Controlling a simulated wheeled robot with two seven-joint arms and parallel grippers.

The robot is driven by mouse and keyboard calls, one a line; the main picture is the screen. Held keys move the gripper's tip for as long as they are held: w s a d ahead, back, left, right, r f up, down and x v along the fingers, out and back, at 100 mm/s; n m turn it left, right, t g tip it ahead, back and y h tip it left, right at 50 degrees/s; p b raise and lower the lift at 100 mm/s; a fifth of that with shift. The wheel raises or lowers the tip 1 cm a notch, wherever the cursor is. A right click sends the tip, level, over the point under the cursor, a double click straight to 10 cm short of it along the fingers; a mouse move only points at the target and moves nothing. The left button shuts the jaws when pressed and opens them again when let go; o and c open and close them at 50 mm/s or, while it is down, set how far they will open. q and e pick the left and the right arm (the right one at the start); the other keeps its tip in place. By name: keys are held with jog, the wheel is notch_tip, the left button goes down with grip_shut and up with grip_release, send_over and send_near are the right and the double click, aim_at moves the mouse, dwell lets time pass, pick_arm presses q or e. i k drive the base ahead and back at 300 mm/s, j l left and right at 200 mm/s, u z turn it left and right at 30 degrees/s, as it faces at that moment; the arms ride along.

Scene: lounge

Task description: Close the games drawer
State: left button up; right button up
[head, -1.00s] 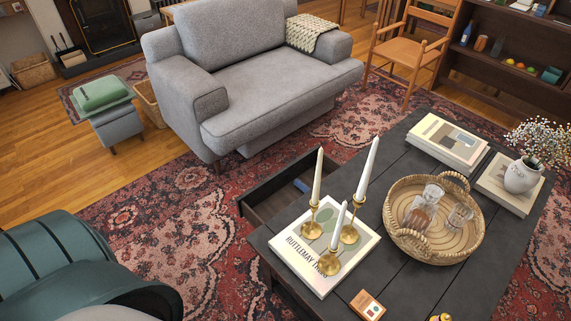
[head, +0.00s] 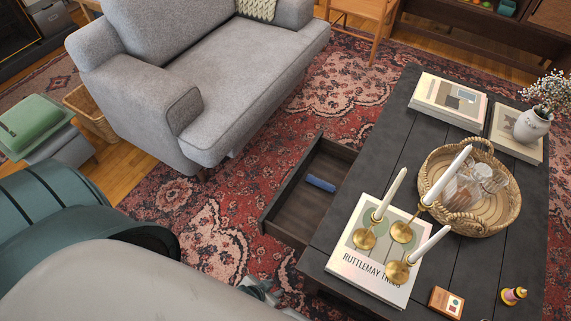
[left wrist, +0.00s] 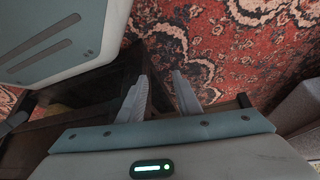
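The games drawer (head: 290,205) is a dark wooden drawer pulled out from the left side of the dark coffee table (head: 455,270). A small blue item (head: 320,184) lies inside it. My left gripper (head: 262,289) shows low in the head view, partly hidden by my arm. It appears apart from the drawer, on its near left side. In the left wrist view the two grey fingers (left wrist: 160,92) are spread with nothing between them, with rug and dark furniture behind. My right gripper is out of view.
Brass candlesticks (head: 402,232) with white candles stand on a book (head: 350,268) near the drawer. A wicker tray (head: 484,222) with glasses is farther right. A grey armchair (head: 235,85) stands behind, with open rug (head: 200,220) between it and the drawer.

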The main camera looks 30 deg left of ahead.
aim_at(295, 212)
jog(key=j+z, duration=0.1)
jog(key=j, duration=0.4)
jog(key=k+j+z, duration=0.15)
jog(key=j, duration=0.3)
jog(key=j+z, duration=0.1)
jog(key=j, duration=0.4)
jog(key=k+j+z, duration=0.15)
jog(key=j, duration=0.3)
jog(key=k+j, duration=0.1)
jog(key=j, duration=0.3)
jog(key=k+j, duration=0.15)
jog(key=j, duration=0.25)
